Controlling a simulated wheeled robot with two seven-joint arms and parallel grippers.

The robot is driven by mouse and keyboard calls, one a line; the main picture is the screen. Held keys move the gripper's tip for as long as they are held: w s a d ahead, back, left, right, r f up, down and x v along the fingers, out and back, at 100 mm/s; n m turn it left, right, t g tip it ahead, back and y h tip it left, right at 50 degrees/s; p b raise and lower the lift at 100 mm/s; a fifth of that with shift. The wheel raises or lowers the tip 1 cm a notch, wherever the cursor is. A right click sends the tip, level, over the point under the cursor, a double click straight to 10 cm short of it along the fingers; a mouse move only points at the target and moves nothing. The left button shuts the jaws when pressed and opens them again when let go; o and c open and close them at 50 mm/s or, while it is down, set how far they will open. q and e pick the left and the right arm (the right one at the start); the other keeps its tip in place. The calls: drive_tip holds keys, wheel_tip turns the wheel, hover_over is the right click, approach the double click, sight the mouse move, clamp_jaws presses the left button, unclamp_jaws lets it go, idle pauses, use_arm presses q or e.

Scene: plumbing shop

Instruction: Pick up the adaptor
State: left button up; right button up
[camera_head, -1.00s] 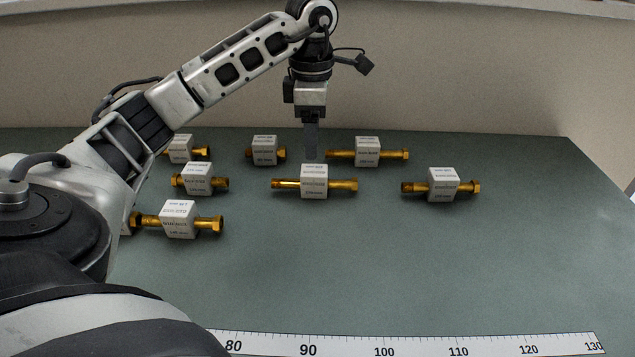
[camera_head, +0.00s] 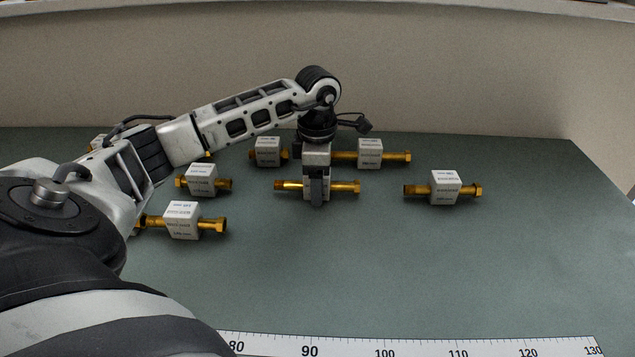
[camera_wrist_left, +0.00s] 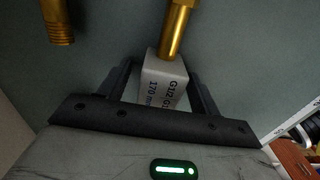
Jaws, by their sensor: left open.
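Several adaptors lie on the green table, each a brass piece through a white printed block. The adaptor (camera_head: 346,187) in the middle has brass ends sticking out left and right. My left gripper (camera_head: 317,200) is lowered over its white block and hides most of it. In the left wrist view, the white block (camera_wrist_left: 163,80) of this adaptor, with "G1/2" and "170 mm" on it, sits between the open fingers of my left gripper (camera_wrist_left: 163,90), with a gap to them. My right gripper is not in view.
Neighbouring adaptors lie close by: one behind right (camera_head: 370,152), one behind left (camera_head: 267,151), one left (camera_head: 202,180), one front left (camera_head: 182,220) and one right (camera_head: 444,187). A ruler strip (camera_head: 420,347) runs along the front. The table's front right is clear.

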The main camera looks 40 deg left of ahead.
use_arm(q)
drive_tip(key=c, duration=1.2)
drive_tip(key=shift+r, duration=0.15)
